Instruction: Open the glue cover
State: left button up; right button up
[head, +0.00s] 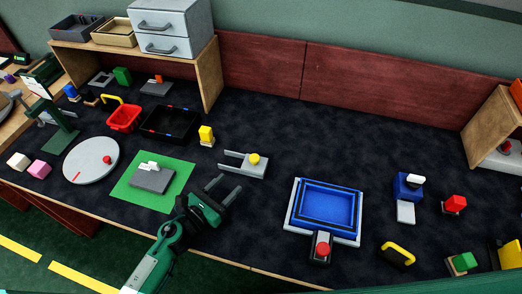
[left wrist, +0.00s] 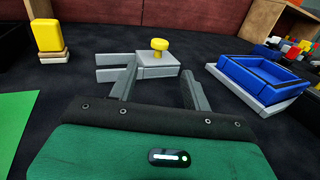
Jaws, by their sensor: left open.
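My left gripper (head: 229,187) is open and empty, low over the dark mat right of the green sheet. In the left wrist view its fingers (left wrist: 158,83) stand apart. A grey block with a round yellow knob (head: 254,159) and two prongs pointing left lies beyond the fingertips; it also shows in the left wrist view (left wrist: 160,45), apart from the fingers. A blue tray (head: 327,207) in a light grey frame with a red knob (head: 322,248) lies to the right. No part is clearly marked as a glue cover. My right gripper is not in view.
A green sheet (head: 128,191) carries a grey block (head: 152,180). A yellow block on a stand (head: 206,135), a black tray (head: 170,124) and a red basket (head: 124,118) are behind it. A yellow-handled black item (head: 398,254) lies front right. The mat between gripper and blue tray is clear.

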aim_at(251, 161)
pick_arm(q)
jog(key=shift+w+d+r, duration=0.2)
jog(key=shift+w+d, duration=0.05)
jog(key=shift+w, duration=0.1)
jog(key=p+x, duration=0.2)
jog(key=x, duration=1)
jog(key=shift+w+f, duration=0.15)
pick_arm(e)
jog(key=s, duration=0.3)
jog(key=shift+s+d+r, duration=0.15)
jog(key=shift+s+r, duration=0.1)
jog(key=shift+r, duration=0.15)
pick_arm(q)
jog(key=shift+c, duration=0.4)
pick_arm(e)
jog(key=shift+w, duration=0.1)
